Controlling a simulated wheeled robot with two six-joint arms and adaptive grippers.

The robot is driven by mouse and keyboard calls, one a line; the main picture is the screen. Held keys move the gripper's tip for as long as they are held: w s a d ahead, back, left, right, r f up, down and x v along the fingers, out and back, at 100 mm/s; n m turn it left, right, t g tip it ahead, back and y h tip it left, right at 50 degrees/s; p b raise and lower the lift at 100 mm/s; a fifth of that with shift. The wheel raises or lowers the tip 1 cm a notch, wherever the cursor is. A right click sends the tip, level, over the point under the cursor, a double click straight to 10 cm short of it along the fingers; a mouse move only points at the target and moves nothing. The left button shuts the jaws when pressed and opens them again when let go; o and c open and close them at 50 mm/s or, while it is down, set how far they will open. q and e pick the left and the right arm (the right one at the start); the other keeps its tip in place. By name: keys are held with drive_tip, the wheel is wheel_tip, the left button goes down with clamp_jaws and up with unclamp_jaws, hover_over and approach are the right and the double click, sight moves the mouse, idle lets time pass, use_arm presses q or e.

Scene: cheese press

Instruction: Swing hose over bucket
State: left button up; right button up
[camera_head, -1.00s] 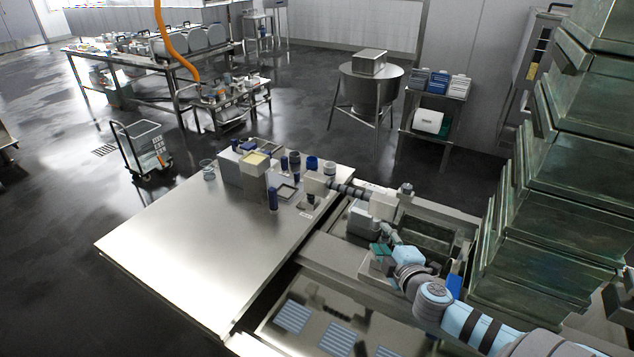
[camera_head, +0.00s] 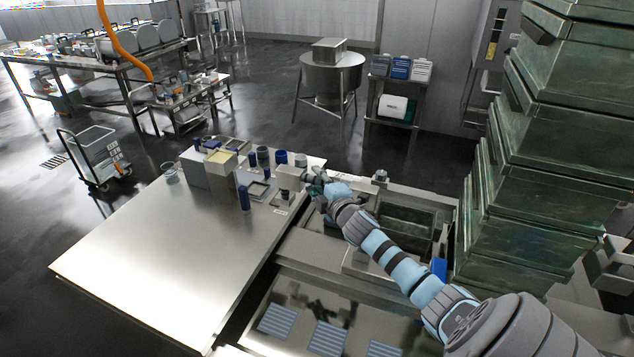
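My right gripper (camera_head: 318,184) is at the right edge of the steel table, beside a pale grey block (camera_head: 290,177). It covers the place where a dark ribbed hose-like piece ran from this block, so I cannot tell whether it touches or holds that piece. Its fingers are too small to read. An orange hose (camera_head: 122,48) hangs down at the upper left, far from my arm. No bucket can be made out for sure; a round steel vat (camera_head: 330,78) stands at the back. My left gripper is not in view.
The steel table (camera_head: 165,265) is bare in front; blue bottles, jars and boxes crowd its far end. A steel basin (camera_head: 405,225) lies beyond my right arm. Tall stacked greenish crates (camera_head: 545,180) stand close on the right. A trolley (camera_head: 95,155) is on the floor at left.

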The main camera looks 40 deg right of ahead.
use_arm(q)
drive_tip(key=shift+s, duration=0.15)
use_arm(e)
drive_tip(key=shift+w, duration=0.1)
clamp_jaws()
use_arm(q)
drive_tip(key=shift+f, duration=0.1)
use_arm(e)
drive_tip(key=shift+w+d, duration=0.1)
